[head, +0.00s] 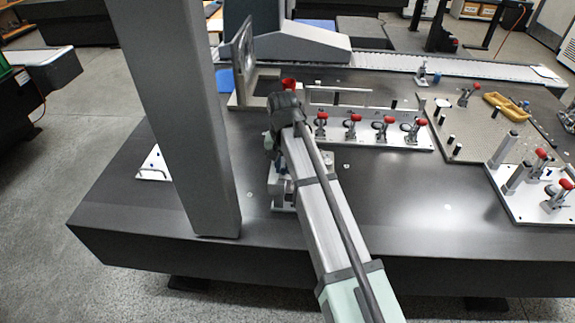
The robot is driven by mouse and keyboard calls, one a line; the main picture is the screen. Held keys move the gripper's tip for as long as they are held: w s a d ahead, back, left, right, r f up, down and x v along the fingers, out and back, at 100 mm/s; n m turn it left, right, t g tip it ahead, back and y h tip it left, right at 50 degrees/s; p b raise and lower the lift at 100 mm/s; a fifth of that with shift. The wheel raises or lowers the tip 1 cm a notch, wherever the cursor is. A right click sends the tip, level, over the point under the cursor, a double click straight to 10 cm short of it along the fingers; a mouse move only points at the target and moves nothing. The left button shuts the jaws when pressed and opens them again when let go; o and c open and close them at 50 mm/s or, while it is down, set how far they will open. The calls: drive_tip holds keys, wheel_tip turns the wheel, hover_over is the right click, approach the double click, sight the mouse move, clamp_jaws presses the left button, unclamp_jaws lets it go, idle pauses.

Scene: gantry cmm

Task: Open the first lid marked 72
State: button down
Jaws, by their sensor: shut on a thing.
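My arm reaches from the lower right to a dark wrist joint (285,108), then turns down. My gripper (284,184) is low over the near part of the dark table, largely covered by my own arm. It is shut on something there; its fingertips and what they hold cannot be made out. A pale plate (282,207) shows at the table just below it. A flat white plate with a handle (152,165) lies to the left, partly behind the grey column. No marking 72 is readable, so I cannot tell which lid bears it.
A grey column (178,120) stands left of my arm. A grey panel (242,62) stands upright behind it. A plate with several red-tipped clamps (370,137) lies beyond my arm. Another clamp plate (540,195) is at the right. The table (410,205) is clear right of my arm.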

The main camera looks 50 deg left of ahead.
sight(273, 175)
drive_tip(key=shift+s+a, duration=1.1)
drive_tip(key=shift+a, duration=0.05)
drive_tip(key=c, duration=1)
unclamp_jaws()
wheel_tip(273, 175, up, 14)
drive_tip(key=shift+f, duration=0.1)
